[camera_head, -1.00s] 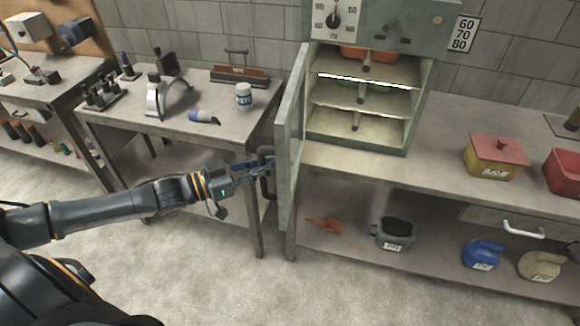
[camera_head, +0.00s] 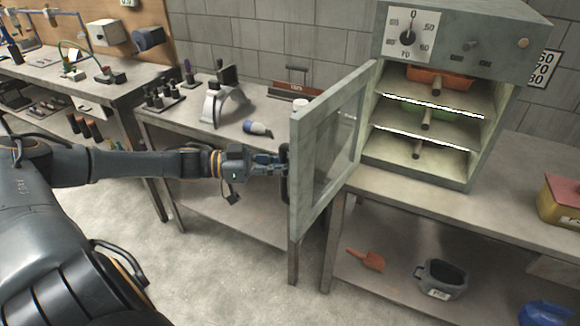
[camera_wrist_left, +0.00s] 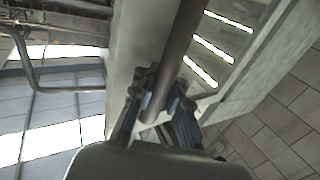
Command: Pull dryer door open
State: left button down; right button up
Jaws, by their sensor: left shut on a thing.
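The dryer (camera_head: 455,52) is a grey-green cabinet with a dial, standing on the right bench. Its door (camera_head: 325,135), a grey frame with a window, is swung open toward the left and toward me. Inside are lit shelves with an orange tray (camera_head: 425,76) on top and something green below it. My left gripper (camera_head: 280,168) is shut on the dark door handle (camera_head: 285,178) at the door's outer edge. In the left wrist view the handle (camera_wrist_left: 178,55) runs as a dark bar between the fingers (camera_wrist_left: 160,100). My right gripper is out of view.
The left table (camera_head: 215,128) holds a grey arch-shaped stand (camera_head: 228,105), a small blue-white bottle (camera_head: 257,128) and dark tools. A yellow box (camera_head: 565,200) with a red lid stands on the right bench. The lower shelf holds an orange scoop (camera_head: 366,259) and a grey jug (camera_head: 440,278).

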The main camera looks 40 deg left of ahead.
pick_arm(q)
jog(key=shift+s+f, duration=0.2)
jog(key=shift+f, duration=0.1)
jog(key=c, duration=1.4)
grip_release()
jog(key=shift+s, duration=0.1)
jog(key=shift+o, duration=0.4)
jog(key=shift+s+a+r, duration=0.15)
jog(key=shift+s+r, duration=0.05)
jog(key=shift+r, duration=0.05)
jog(key=shift+w, duration=0.1)
jog(key=shift+w, duration=0.1)
jog(key=v, duration=1.2)
